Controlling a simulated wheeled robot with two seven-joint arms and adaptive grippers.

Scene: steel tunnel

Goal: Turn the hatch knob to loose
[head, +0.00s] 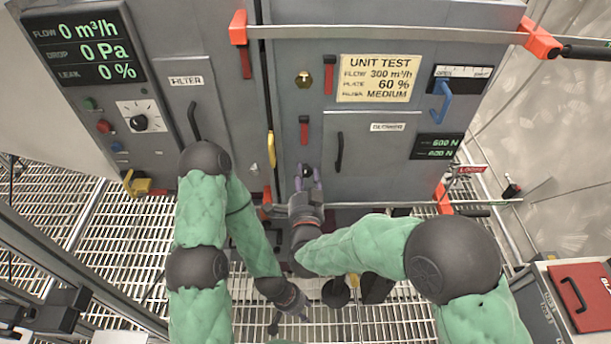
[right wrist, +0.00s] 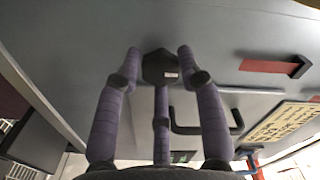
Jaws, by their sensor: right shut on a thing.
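The hatch knob (right wrist: 160,67) is a black, faceted knob on the grey panel, with a small light label on its face. In the head view it is a small dark spot (head: 307,171) low on the cabinet front. My right gripper (head: 308,176) reaches up to it from below. In the right wrist view its purple fingers (right wrist: 157,62) stand around the knob and are shut on it. The knob's turn position is hard to tell. My left gripper (head: 303,313) hangs low over the grating, away from the cabinet; its fingers are too small to judge.
The hatch (head: 372,155) has a black bar handle (head: 339,152). A red-and-white tag (head: 470,170) at the right seems to read LOOSE. A yellow UNIT TEST plate (head: 379,79), blue handle (head: 441,102) and red levers surround it. A red case (head: 585,295) sits lower right.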

